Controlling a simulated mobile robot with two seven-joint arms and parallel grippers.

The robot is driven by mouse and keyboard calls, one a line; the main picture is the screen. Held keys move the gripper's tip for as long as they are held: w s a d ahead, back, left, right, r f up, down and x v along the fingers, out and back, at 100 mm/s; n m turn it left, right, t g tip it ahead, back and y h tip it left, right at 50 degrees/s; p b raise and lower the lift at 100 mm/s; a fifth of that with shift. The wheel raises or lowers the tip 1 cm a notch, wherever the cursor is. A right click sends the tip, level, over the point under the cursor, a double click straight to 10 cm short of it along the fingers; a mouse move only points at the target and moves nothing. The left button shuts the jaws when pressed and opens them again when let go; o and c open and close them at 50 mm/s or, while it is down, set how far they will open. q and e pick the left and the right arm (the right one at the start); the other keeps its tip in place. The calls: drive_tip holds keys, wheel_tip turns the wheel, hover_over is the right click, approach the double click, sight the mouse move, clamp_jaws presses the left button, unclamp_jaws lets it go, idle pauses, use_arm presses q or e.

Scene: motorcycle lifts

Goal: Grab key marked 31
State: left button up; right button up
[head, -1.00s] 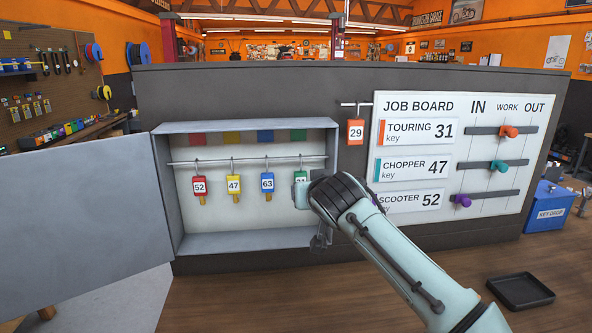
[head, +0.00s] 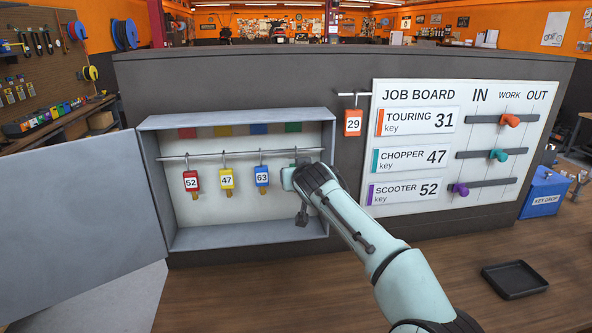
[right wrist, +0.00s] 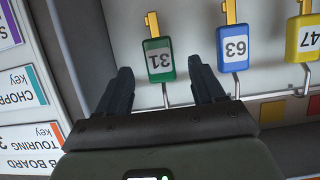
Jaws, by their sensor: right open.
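The green key tag marked 31 (right wrist: 158,60) hangs from its hook in the right wrist view, which shows it upside down. My right gripper (right wrist: 162,70) is open, with one finger on each side of the green tag; I see no clear contact. My left gripper is not in view.
Blue tag 63 (head: 262,176) hangs close beside, then yellow tag 47 (head: 227,179) and red tag 52 (head: 191,181). Orange tag 29 (head: 353,123) hangs outside, by the job board (head: 430,97). A black tray (head: 515,279) and blue key-drop box (head: 543,193) are at right.

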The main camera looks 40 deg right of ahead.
drive_tip(key=p+x, duration=0.2)
drive_tip(key=x, duration=0.2)
drive_tip(key=shift+w+d, duration=0.15)
drive_tip(key=shift+w, duration=0.3)
drive_tip(key=shift+f, duration=0.1)
drive_tip(key=shift+s, duration=0.25)
drive_tip(key=shift+c, duration=0.6)
drive_tip(key=shift+s, duration=0.1)
drive_tip(key=c, duration=0.9)
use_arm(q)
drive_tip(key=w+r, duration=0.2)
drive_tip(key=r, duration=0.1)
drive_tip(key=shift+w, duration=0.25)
